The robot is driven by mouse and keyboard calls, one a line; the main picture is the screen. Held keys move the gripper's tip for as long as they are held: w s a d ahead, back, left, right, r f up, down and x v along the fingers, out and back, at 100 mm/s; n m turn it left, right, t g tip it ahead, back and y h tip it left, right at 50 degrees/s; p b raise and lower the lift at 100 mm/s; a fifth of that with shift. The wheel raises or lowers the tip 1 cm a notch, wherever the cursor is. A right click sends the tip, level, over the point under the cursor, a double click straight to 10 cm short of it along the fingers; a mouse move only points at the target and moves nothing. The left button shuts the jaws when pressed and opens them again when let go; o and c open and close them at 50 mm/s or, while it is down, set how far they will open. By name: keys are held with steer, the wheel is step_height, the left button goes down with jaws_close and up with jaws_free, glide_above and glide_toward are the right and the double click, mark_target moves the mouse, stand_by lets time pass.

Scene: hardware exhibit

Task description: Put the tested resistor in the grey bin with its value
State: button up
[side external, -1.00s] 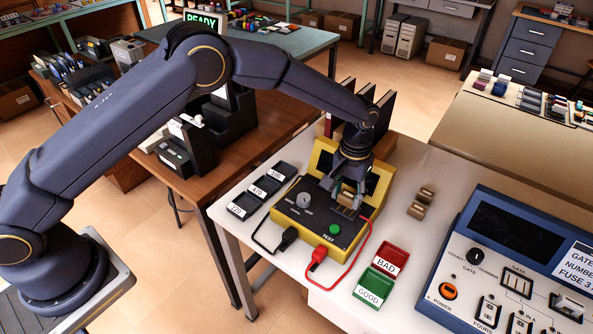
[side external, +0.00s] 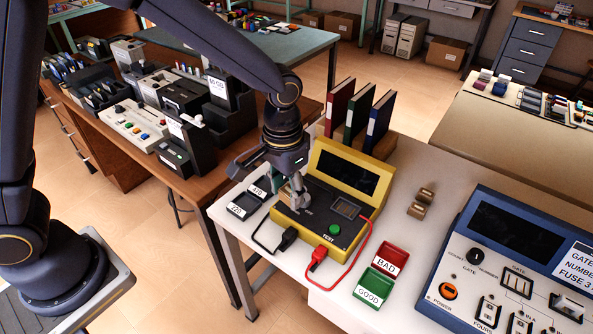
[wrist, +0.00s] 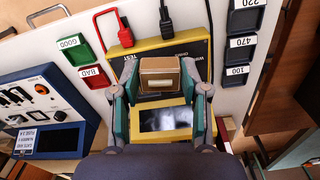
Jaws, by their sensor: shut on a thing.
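My gripper (side external: 297,192) is shut on a small tan-brown resistor block (wrist: 160,74), held between both fingers in the wrist view. In the side view it is above the left part of the yellow tester (side external: 325,225), near the grey bins. The 220 bin (side external: 236,213) and 470 bin (side external: 254,195) show there, with the third hidden behind my gripper. The wrist view shows the 100 bin (wrist: 236,83) at the right, beside the 470 and 220 bins. The tester's socket (side external: 346,208) looks empty. The held block's value is not readable.
Red BAD (side external: 403,262) and green GOOD (side external: 381,300) trays stand in front. A red lead (side external: 357,268) loops by the tester. Binders (side external: 357,115) stand behind; a blue console (side external: 500,260) fills the right.

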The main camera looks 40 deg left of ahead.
steer(key=s+a+f+n, duration=0.1)
steer(key=s+a, duration=0.1)
steer(key=a, duration=0.6)
steer(key=s+a+f+n, duration=0.1)
steer(key=a+f, duration=0.1)
steer(key=a, duration=0.7)
glide_above(265, 189)
steer(key=f, duration=0.8)
steer(key=shift+s+a+f, duration=0.1)
steer(key=shift+s+f, duration=0.25)
steer(key=shift+s, duration=0.05)
steer(key=shift+w+f, duration=0.35)
steer(key=shift+f, duration=0.05)
steer(key=shift+w+f, duration=0.1)
steer(key=shift+f, duration=1.55)
steer(key=shift+f, duration=0.25)
steer(key=o, duration=1)
steer(key=shift+o, duration=0.2)
